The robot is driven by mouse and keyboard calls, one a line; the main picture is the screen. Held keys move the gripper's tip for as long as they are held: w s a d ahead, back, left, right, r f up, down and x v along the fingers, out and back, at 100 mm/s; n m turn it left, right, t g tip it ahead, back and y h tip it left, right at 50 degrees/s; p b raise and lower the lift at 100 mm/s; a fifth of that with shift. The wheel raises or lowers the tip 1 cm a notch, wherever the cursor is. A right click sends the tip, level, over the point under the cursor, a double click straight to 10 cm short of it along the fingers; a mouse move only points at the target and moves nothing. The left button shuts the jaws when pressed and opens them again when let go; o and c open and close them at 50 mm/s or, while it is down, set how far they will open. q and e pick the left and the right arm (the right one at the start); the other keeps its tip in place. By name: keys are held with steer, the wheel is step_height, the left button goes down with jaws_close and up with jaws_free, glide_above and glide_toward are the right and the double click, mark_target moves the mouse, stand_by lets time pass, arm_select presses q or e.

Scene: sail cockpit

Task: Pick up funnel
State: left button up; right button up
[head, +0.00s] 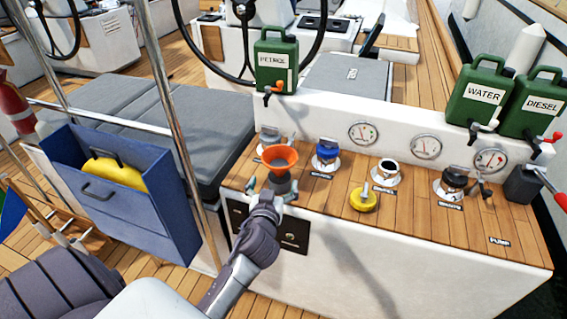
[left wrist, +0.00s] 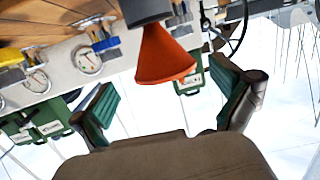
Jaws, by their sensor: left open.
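The orange funnel (head: 281,157) sits upright, wide mouth up, on a dark grey collar at the left end of the wooden console top (head: 400,205). My left gripper (head: 270,188) is open at the console's near left edge, just in front of the funnel. In the left wrist view, which looks upside down, the funnel (left wrist: 165,60) shows between and beyond the two green-padded fingers of the left gripper (left wrist: 166,98). I see no finger touching it there. The funnel's lower end is hidden by the collar. My right gripper is not in view.
A blue filler cap (head: 326,152), a yellow cap (head: 363,199) and other fittings stand right of the funnel. A green petrol can (head: 276,62) stands on the ledge behind. A steel rail (head: 173,110) and a blue bin (head: 130,200) are to the left.

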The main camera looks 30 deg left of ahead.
mark_target(277, 171)
arm_select(q)
steer(key=x, duration=0.4)
steer(key=shift+d, duration=0.1)
steer(key=shift+w+a, duration=0.25)
steer(key=shift+w, duration=0.2)
steer(key=p+x, duration=0.1)
steer(key=x, duration=0.3)
steer(key=shift+w, duration=0.2)
steer(key=shift+c, duration=0.3)
jaws_close()
